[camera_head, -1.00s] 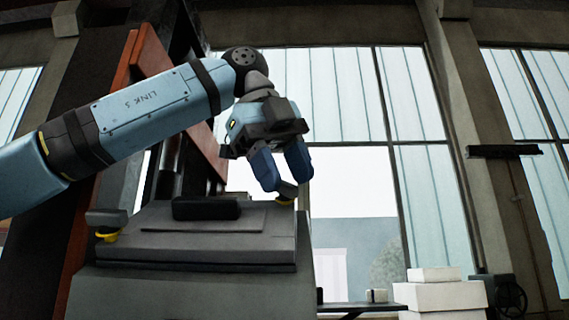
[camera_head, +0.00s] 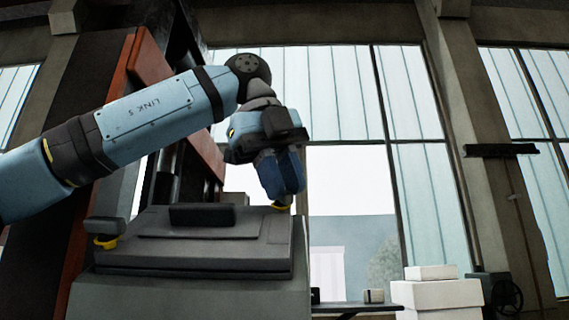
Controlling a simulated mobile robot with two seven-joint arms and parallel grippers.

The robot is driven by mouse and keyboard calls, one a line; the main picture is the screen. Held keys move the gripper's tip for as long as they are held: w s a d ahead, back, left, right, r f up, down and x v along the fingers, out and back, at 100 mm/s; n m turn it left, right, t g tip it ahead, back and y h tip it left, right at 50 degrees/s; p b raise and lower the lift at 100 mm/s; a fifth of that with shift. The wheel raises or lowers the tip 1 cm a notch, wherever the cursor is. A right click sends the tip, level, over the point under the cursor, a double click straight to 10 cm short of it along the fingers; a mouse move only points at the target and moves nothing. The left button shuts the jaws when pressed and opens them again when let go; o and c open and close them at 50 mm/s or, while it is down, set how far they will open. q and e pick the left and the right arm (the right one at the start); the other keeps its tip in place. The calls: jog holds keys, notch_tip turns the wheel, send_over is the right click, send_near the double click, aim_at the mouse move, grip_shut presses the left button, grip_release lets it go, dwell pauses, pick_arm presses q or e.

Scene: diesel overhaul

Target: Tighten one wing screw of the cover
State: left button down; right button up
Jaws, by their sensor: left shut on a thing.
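The grey cover (camera_head: 190,255) lies flat on a grey housing, with a dark raised handle block (camera_head: 202,215) on top. A wing screw with a dark grip and a yellow lower part (camera_head: 106,236) stands at the cover's left edge. A second wing screw (camera_head: 281,206) is at the right edge, with only its yellow part clearly visible. My left gripper (camera_head: 282,190) points down over that right screw. Its blue fingers are shut on the right screw's grip and hide it. My right gripper is out of view.
The grey housing (camera_head: 190,302) fills the lower left below the cover. A red-brown and dark frame (camera_head: 150,60) rises behind my left arm. White boxes (camera_head: 435,293) and a dark bench (camera_head: 350,307) stand at the lower right.

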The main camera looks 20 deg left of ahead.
pick_arm(q)
jog(key=s+r+m+g+y+p, duration=0.1)
jog(key=s+m+p, duration=0.1)
jog(key=p, duration=0.1)
jog(key=shift+r+m+y, duration=0.1)
jog(key=shift+m+y, duration=0.2)
jog(key=shift+s+a+p, duration=0.1)
jog(key=shift+p, duration=0.2)
jog(key=shift+f, duration=0.2)
jog(key=shift+s+r+m+p, duration=0.1)
jog(key=shift+r+m+p, duration=0.1)
jog(key=shift+m+p, duration=0.1)
jog(key=shift+s+d+r+m+g+y+p, duration=0.15)
jog(key=shift+s+m+y+p, duration=0.3)
jog(key=shift+p, duration=0.75)
jog(key=shift+s+d+f+m+g+y+p, duration=0.1)
jog(key=shift+s+m+g+y+p, duration=0.1)
jog(key=shift+m+y+p, duration=0.75)
jog(key=shift+s+d+r+m+g+y+p, duration=0.15)
jog(key=shift+s+m+p, duration=0.2)
jog(key=shift+p, duration=1.15)
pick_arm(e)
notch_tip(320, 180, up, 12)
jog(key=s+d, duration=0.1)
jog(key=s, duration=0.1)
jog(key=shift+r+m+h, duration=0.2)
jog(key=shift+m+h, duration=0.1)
